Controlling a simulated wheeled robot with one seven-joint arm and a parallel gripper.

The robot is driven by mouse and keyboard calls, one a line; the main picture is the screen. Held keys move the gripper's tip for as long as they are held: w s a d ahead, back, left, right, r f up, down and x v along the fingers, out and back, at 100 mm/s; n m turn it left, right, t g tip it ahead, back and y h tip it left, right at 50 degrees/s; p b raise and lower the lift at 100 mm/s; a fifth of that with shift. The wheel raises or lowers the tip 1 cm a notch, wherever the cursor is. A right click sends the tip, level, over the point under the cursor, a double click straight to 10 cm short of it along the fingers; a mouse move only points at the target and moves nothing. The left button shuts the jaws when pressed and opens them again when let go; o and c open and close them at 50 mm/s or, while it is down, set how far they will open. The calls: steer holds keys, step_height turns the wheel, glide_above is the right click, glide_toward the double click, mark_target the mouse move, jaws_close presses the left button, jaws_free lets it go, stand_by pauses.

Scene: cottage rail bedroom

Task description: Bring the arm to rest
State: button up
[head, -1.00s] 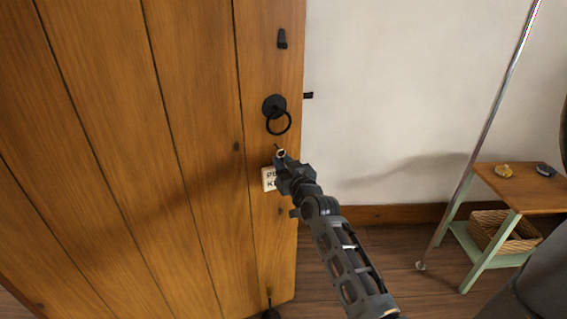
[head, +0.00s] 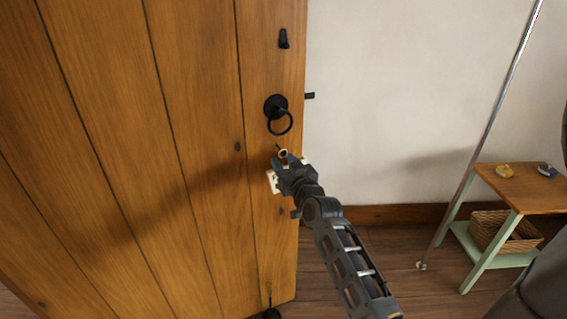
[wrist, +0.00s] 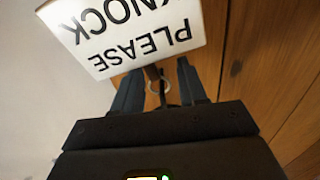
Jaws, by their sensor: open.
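My gripper (head: 283,160) is in front of the wooden door (head: 190,120), below the black ring handle (head: 278,115). In the wrist view its two dark fingers (wrist: 160,85) stand apart, so it is open. A white sign reading PLEASE KNOCK (wrist: 125,30) shows upside down just beyond the fingertips. In the head view the sign (head: 271,182) is mostly hidden behind my gripper and looks tilted. A small ring (wrist: 160,87) shows between the fingers. I cannot tell whether the fingers touch the sign. My arm reaches up from the lower right.
A thin metal pole (head: 480,150) stands to the right. Beyond it is a small table (head: 525,190) with a wicker basket (head: 497,232) on its lower shelf and small items on top. Open floor lies between door and table.

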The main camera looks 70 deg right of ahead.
steer(key=s+a+f+n+t+y, duration=0.15)
steer(key=s+a, duration=0.25)
steer(key=a, duration=0.5)
steer(key=s+a+f+n+y, duration=0.1)
steer(key=s+a+n+y, duration=0.2)
steer(key=a, duration=0.7)
steer(key=s+a+f+t+y, duration=0.1)
steer(key=s+a+y, duration=0.1)
steer(key=s+a, duration=0.5)
steer(key=s+a+r+n+y, duration=0.2)
steer(key=s+a, duration=0.3)
steer(key=a, duration=0.3)
steer(key=s+a+r+n+y, duration=0.2)
steer(key=s+a+r+y, duration=0.2)
steer(key=a, duration=0.4)
steer(key=shift+v, duration=1.15)
